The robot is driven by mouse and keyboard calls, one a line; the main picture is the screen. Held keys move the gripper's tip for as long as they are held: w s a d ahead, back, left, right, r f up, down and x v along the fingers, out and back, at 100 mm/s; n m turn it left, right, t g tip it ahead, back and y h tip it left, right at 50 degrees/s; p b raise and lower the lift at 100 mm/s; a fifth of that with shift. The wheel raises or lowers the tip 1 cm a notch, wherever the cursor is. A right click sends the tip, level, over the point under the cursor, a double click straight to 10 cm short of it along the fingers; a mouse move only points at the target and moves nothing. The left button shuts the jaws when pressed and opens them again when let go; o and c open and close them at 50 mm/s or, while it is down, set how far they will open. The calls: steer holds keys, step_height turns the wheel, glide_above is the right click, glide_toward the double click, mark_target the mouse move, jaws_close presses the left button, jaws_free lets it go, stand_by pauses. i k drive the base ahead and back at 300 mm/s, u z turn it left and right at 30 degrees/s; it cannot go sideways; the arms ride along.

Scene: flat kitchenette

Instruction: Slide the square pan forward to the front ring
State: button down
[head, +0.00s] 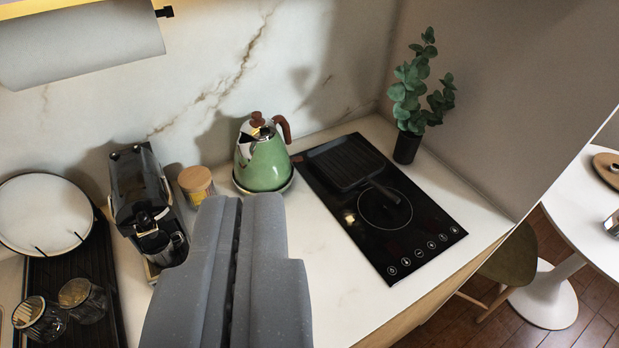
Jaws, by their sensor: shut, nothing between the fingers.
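A black square grill pan (345,163) sits on the back part of a black two-ring cooktop (437,240). Its handle (385,191) points forward and reaches over the front ring (370,219). The front ring is otherwise bare, with a row of touch controls in front of it. My gripper (241,205) is shut and empty. It appears over the counter, left of the cooktop and apart from the pan. It hides part of the counter below the kettle.
A green kettle (262,165) stands left of the pan, with a lidded jar (196,186) and coffee machine (142,190) farther left. A potted plant (407,146) stands right of the cooktop near the wall. Counter (335,270) between my gripper and the cooktop is clear.

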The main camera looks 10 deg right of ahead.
mark_target(346, 162)
steer(key=u, duration=2.15)
steer(key=k, duration=1.9)
steer(key=z, duration=1.75)
steer(key=i, duration=1)
